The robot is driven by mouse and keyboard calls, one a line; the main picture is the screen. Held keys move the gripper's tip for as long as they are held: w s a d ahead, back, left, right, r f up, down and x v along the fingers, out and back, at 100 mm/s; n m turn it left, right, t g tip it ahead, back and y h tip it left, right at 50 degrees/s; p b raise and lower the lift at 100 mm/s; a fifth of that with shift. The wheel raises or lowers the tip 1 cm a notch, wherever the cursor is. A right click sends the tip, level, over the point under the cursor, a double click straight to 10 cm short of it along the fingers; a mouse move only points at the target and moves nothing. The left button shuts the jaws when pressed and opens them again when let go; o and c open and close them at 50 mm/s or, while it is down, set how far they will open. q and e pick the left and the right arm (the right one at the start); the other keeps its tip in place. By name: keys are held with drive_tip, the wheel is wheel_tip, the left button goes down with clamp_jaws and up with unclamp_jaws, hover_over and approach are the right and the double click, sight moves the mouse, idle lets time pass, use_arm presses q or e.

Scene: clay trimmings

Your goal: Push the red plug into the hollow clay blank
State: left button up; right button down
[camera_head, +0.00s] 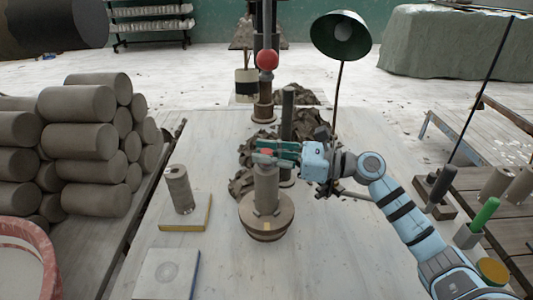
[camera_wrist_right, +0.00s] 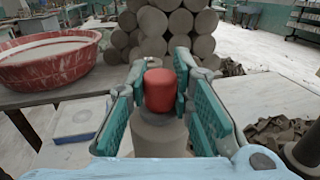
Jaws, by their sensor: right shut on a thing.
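The red plug (camera_wrist_right: 160,90) is between the green finger pads of my right gripper (camera_wrist_right: 162,98), which is shut on it. In the head view a bit of the plug (camera_head: 267,153) shows at the fingertips (camera_head: 266,154). Directly below is an upright clay cylinder (camera_head: 266,188) on a round stepped base (camera_head: 267,222), apparently the hollow blank; it also shows under the plug in the right wrist view (camera_wrist_right: 160,136). The plug is at the cylinder's top. Its lower end and the opening are hidden, so I cannot tell how far in it sits. My left gripper is not visible.
A lamp (camera_head: 341,36) and dark post (camera_head: 287,130) stand close behind my gripper, near clay trimmings (camera_head: 242,184). Stacked clay logs (camera_head: 90,140) are left. The table front (camera_head: 300,270) is clear.

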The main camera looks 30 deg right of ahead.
drive_tip(key=shift+f+b, duration=0.3)
drive_tip(key=shift+f, duration=0.1)
drive_tip(key=c, duration=1.3)
unclamp_jaws()
drive_tip(key=shift+c, duration=0.2)
drive_tip(key=v, duration=0.7)
drive_tip(key=shift+s+d, duration=0.15)
